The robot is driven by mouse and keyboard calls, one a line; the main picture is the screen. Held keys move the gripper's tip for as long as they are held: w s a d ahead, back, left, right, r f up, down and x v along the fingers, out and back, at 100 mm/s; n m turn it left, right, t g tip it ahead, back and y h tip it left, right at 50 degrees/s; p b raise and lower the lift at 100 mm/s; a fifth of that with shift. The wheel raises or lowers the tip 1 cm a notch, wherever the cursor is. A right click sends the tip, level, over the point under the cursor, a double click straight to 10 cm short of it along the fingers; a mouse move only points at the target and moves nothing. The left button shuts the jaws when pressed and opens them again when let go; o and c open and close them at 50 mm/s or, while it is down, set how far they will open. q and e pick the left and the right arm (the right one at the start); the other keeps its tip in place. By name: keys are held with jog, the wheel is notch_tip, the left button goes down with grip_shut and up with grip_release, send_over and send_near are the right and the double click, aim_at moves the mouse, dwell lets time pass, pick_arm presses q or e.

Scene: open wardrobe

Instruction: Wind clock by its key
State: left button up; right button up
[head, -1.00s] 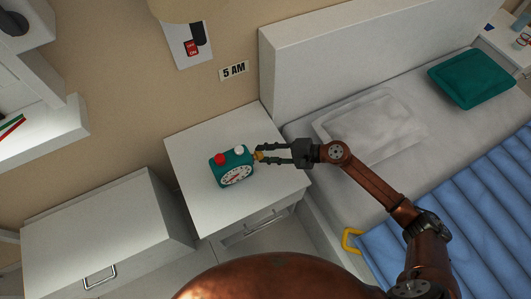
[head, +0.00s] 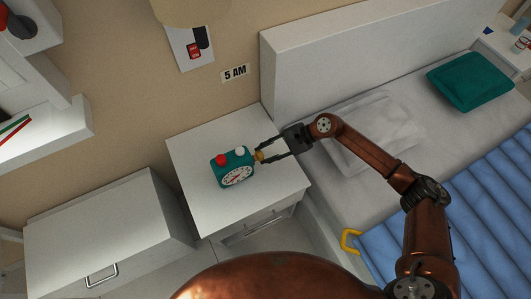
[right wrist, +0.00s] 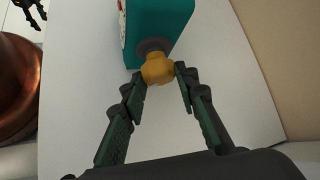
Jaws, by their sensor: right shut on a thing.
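A teal alarm clock (head: 220,172) with a white face, a red knob and a white knob stands on the white bedside cabinet. Its yellow-gold key (head: 259,155) sticks out of the side toward the bed. My right gripper (head: 262,154) is shut on this key, its fingers reaching in from the right. In the right wrist view the key (right wrist: 158,68) sits on a grey round base on the clock (right wrist: 165,22), between the fingertips (right wrist: 159,78). Dark finger-like parts, apparently my left gripper (right wrist: 32,11), show small at the top left there; their opening is unclear.
The bedside cabinet top (head: 200,134) is otherwise clear. A bed with a white pillow (head: 385,125), green cushion (head: 470,80) and blue cover (head: 455,215) lies to the right. A lower white cabinet (head: 100,222) stands left.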

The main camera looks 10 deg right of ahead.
jog(key=shift+g, duration=0.4)
jog(key=o, duration=1.1)
jog(key=shift+o, duration=0.2)
jog(key=v, duration=1.2)
jog(key=shift+a+r, duration=0.15)
jog(key=shift+r, duration=0.05)
